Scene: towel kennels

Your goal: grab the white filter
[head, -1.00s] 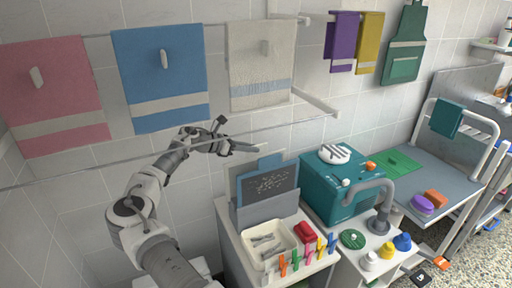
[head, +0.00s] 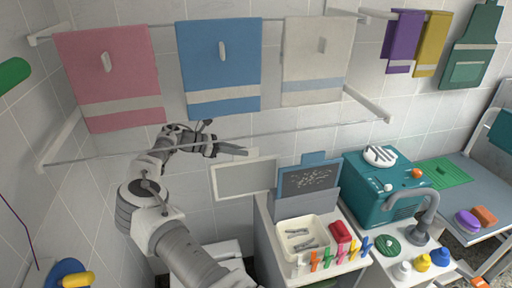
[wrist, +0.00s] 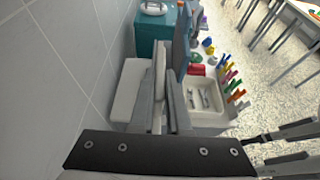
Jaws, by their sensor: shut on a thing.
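The white filter (head: 244,179) is a flat, pale framed panel in the head view, left of the dark speckled panel (head: 306,180). My gripper (head: 236,151) is at the white filter's upper edge and is shut on it. The filter hangs beside the grey holder (head: 303,203), in front of the tiled wall. In the wrist view my gripper's long fingers (wrist: 168,88) point away over the cabinet.
A cream tray (head: 283,233) with metal tools, a red item and several coloured clips sit on the white cabinet. A teal machine (head: 377,205) stands to the right. Pink, blue and white towels hang above on rails. A thin rail (head: 300,137) crosses close above my gripper.

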